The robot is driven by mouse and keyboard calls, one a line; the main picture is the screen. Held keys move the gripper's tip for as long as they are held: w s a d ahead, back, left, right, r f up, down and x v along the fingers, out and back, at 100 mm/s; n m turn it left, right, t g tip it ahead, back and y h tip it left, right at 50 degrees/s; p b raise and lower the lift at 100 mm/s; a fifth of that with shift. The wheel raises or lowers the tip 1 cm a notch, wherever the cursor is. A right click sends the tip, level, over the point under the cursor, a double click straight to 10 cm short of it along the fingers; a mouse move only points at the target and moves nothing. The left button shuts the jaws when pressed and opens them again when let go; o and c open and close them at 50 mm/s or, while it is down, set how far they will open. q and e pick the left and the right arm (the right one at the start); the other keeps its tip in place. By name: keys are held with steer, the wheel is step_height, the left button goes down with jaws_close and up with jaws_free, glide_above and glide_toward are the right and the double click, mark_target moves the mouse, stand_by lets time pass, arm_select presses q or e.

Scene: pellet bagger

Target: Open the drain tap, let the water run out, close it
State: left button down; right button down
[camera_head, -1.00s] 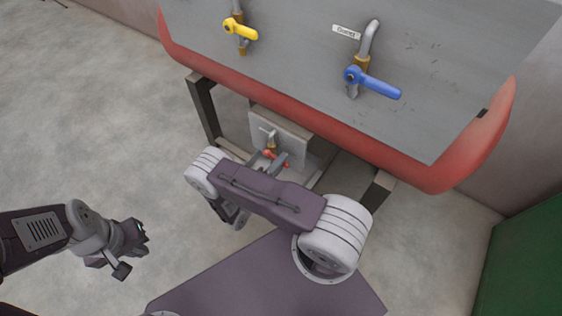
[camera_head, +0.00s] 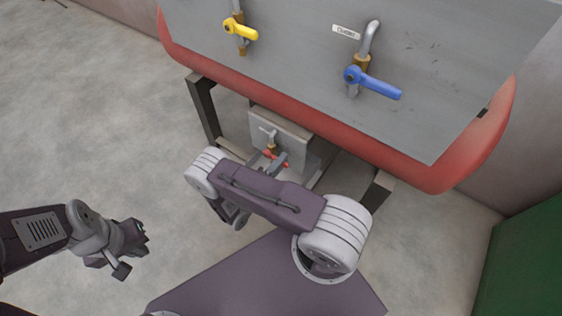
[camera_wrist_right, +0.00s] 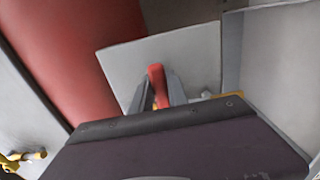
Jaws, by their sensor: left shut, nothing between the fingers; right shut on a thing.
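The drain tap (camera_head: 271,147) has a brass body and a red handle (camera_head: 281,161), low on a grey plate (camera_head: 292,133) under the red-edged machine. My right gripper (camera_head: 272,163) is shut on the red handle. In the right wrist view the handle (camera_wrist_right: 157,82) stands up between the two fingers of the gripper (camera_wrist_right: 160,95); most of the tap body is hidden there. No running water shows. My left gripper (camera_head: 140,240) is shut and empty, above the floor at the left, far from the tap.
A yellow-handled tap (camera_head: 240,29) and a blue-handled tap (camera_head: 372,83) with a label (camera_head: 346,32) sit on the grey panel above. Dark frame legs (camera_head: 204,107) flank the drain tap. A green object (camera_head: 520,255) stands at the right. The left floor is clear.

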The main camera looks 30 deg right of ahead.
steer(key=shift+r, duration=0.1)
steer(key=shift+r+n+p, duration=0.5)
steer(key=shift+n+p, duration=0.35)
steer(key=shift+n, duration=0.05)
steer(key=shift+w+r+n+p, duration=0.1)
steer(key=shift+r+n+p, duration=0.25)
steer(key=shift+n+p, duration=0.35)
steer(key=shift+w+a+r+n+p, duration=0.2)
steer(key=shift+r+n+p, duration=0.2)
steer(key=shift+n, duration=0.55)
steer(key=shift+w+a+r+n+p, duration=0.1)
steer(key=shift+w+r+n+p, duration=0.2)
steer(key=shift+n, duration=0.65)
steer(key=c, duration=1.3)
jaws_free()
steer(key=shift+r, duration=0.1)
